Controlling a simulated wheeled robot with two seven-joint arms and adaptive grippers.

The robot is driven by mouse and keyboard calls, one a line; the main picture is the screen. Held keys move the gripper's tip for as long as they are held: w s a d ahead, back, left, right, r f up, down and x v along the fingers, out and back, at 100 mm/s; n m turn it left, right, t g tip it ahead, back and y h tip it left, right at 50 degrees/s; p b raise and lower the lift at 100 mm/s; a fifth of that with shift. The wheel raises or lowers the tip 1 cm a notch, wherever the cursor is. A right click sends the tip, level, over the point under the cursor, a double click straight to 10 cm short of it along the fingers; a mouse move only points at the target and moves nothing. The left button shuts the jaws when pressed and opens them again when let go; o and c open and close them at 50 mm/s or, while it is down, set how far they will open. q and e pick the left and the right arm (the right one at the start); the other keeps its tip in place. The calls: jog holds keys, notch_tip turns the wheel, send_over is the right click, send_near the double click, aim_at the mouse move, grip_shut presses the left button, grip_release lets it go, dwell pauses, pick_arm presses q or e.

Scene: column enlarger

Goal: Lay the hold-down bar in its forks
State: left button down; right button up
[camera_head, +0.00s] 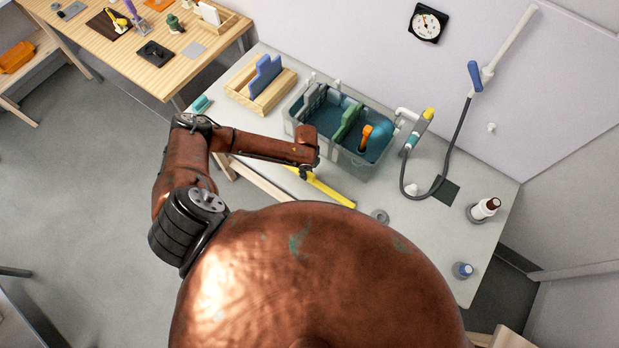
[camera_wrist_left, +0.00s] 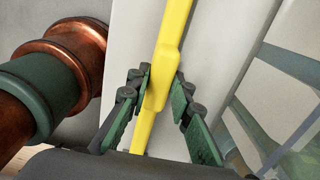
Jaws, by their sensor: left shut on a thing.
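The yellow hold-down bar (camera_head: 332,190) is above or on the white bench near its front edge, in front of the clear tank (camera_head: 346,158). I cannot tell its height over the bench. My left gripper (camera_head: 305,172) is at the bar. In the left wrist view the two green-padded fingers (camera_wrist_left: 160,88) close on either side of the bar's wider middle part (camera_wrist_left: 157,92), and the bar runs on beyond them. The tank holds dark liquid, a green plate (camera_head: 347,122), grey plates (camera_head: 313,99) and an orange-handled item (camera_head: 365,137). I cannot make out the forks for certain. My right gripper is out of view.
A wooden rack with a blue plate (camera_head: 264,75) stands left of the tank. A hose (camera_head: 452,150) and a grey-yellow holder (camera_head: 419,130) are at its right. A bottle (camera_head: 484,209) and a blue-capped jar (camera_head: 463,270) stand farther right. The bench's right part has free room.

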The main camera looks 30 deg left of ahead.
pick_arm(q)
jog(key=shift+r+p, duration=0.4)
dwell(0.3)
jog(key=shift+r+p, duration=2.8)
jog(key=shift+r, duration=0.05)
